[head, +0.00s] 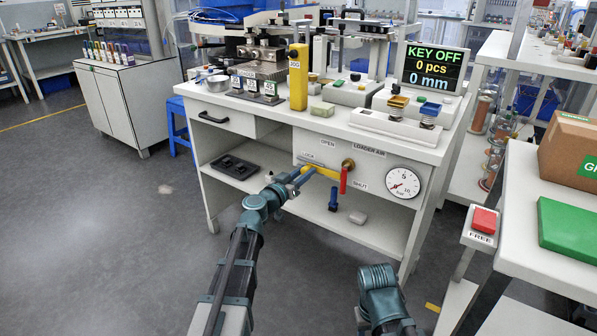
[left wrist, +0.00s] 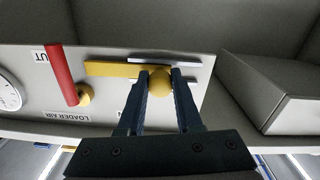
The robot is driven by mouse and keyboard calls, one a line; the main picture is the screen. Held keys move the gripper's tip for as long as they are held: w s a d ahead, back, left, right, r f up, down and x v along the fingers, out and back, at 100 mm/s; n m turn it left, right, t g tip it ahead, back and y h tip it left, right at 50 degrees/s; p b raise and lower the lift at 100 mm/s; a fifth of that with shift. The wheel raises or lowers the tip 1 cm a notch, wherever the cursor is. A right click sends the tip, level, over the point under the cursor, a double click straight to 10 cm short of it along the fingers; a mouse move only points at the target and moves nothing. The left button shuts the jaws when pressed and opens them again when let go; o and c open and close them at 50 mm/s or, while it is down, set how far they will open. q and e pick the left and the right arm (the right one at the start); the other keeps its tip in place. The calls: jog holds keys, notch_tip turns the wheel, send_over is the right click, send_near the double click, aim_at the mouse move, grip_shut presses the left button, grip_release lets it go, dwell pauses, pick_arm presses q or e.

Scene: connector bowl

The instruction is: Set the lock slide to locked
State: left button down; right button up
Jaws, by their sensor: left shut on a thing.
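The lock slide is a yellow bar (head: 328,173) on the white front panel of the bench, by the partly hidden lock label (head: 307,155). Its round yellow knob (left wrist: 160,82) shows in the left wrist view, with the bar (left wrist: 108,69) running left from it. My left gripper (head: 301,177) is shut on the knob, one finger on each side. The bar's free end is close to the red lever (head: 344,179), which hangs down from a brass hub (head: 348,163); I cannot tell if they touch. My right gripper is out of view.
A pressure gauge (head: 403,183) sits right of the lever on the same panel. Below, a shelf holds a black tray (head: 233,166) and a blue-handled object (head: 333,200). The bench top (head: 290,114) above is crowded, and a screen (head: 433,69) reads KEY OFF.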

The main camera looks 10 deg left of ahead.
pick_arm(q)
jog(key=c, duration=0.6)
grip_release()
jog(key=shift+s+d, duration=0.15)
jog(key=shift+d, duration=0.15)
jog(key=shift+a, duration=0.1)
jog(key=v, duration=1.3)
jog(key=shift+s+a, duration=0.15)
jog(key=shift+s, duration=0.2)
